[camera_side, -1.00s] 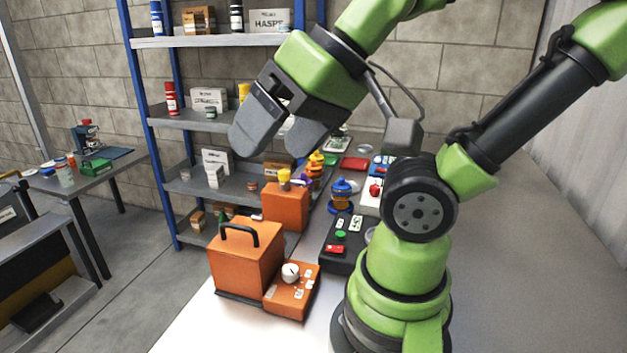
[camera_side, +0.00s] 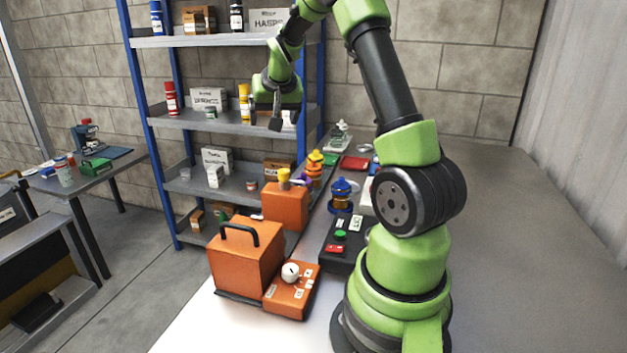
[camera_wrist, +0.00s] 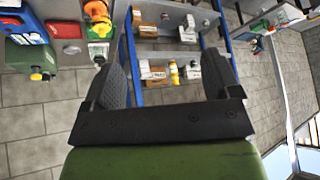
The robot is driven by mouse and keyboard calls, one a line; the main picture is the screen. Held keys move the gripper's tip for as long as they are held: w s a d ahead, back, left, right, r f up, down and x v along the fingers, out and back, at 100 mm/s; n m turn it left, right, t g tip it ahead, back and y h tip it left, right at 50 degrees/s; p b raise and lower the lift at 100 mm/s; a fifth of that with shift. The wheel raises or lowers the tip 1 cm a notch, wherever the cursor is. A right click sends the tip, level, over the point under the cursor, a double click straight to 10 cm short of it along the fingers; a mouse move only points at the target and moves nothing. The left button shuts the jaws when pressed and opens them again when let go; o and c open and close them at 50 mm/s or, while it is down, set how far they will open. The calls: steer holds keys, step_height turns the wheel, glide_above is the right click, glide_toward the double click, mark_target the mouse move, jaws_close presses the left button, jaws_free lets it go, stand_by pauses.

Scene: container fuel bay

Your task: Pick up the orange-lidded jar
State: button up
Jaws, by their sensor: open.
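The jar with the orange domed lid (camera_side: 315,161) stands on the bench, behind the blue-lidded jar (camera_side: 341,188) in the side view. In the wrist view an orange domed top (camera_wrist: 96,10) at the upper left looks like the same jar; I cannot be sure. My gripper (camera_side: 272,112) is raised in front of the shelf unit, above and to the left of the jar in the side view. In the wrist view my gripper's two fingers (camera_wrist: 165,76) are wide apart with nothing held between them.
A blue-posted shelf unit (camera_side: 180,123) with boxes and bottles stands behind my gripper. An orange box with a handle (camera_side: 240,270), another orange box (camera_side: 287,206) and a black button panel (camera_side: 340,255) crowd the bench. The bench's right side (camera_side: 520,240) is clear.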

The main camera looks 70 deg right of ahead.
steer(key=m+g+h, duration=0.1)
steer(key=m+g, duration=0.1)
glide_toward(314, 164)
steer(key=d, duration=0.1)
steer(key=x, duration=0.5)
steer(key=shift+w, duration=0.3)
steer(key=x, duration=0.4)
steer(key=shift+s+a+f, duration=0.2)
steer(key=shift+a+f, duration=0.05)
steer(key=shift+f, duration=0.15)
steer(key=shift+w+d+f, duration=0.15)
steer(key=shift+d+f, duration=0.2)
steer(key=shift+f, duration=0.2)
steer(key=shift+c, duration=0.4)
steer(key=c, duration=1)
